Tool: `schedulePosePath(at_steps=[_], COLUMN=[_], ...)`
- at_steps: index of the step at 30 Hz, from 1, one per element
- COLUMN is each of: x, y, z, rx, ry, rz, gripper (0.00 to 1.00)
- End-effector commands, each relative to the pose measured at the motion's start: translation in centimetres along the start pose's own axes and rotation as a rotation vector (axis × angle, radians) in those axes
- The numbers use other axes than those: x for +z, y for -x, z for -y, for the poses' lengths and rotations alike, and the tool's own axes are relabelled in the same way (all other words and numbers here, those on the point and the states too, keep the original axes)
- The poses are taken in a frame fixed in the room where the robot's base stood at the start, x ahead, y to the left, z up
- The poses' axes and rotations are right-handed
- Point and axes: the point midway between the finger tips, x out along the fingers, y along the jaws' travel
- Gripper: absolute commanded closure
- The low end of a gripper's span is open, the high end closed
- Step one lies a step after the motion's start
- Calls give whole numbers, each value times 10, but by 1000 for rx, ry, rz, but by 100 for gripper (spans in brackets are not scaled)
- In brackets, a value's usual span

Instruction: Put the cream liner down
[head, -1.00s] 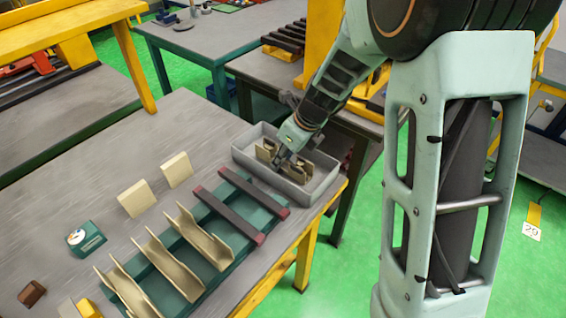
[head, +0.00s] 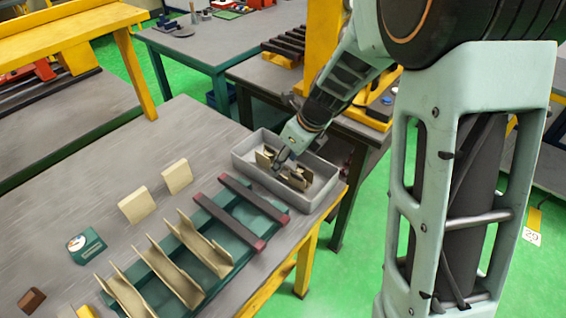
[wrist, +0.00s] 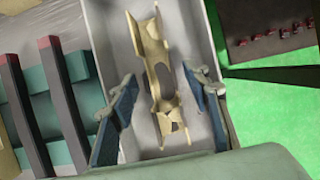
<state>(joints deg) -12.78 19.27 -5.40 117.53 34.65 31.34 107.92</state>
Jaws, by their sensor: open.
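A cream liner (wrist: 155,62), a bent channel-shaped piece, lies inside the grey tray (wrist: 120,35) in the wrist view. In the head view the cream liner (head: 264,159) shows in the same grey tray (head: 322,198), partly hidden by my gripper. My gripper (wrist: 158,80) is open, with one blue finger on each side of the liner and visible gaps between. In the head view my gripper (head: 279,160) reaches down into the tray. Whether the liner is one piece or overlaps another is hard to tell in the head view.
Several cream liners (head: 172,272) stand on a green rack beside the tray. Dark red bars (head: 254,198) lie across its far end. Two cream blocks (head: 137,205) and a green box (head: 86,245) sit on the grey table (head: 60,190). The tray is near the table's edge.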

Motion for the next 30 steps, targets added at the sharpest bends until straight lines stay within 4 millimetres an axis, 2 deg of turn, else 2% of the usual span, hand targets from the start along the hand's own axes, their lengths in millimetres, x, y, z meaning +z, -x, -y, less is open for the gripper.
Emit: schedulePosePath(at_steps=[1, 6, 13, 18, 30], x=[2, 2, 1, 0, 0], y=[14, 52, 88, 98, 98], z=[0, 0, 0, 0, 0], rx=[-3, -3, -1, 0, 0], ry=[2, 1, 1, 0, 0], rz=[3, 3, 1, 0, 0], gripper=[56, 56, 56, 56, 56])
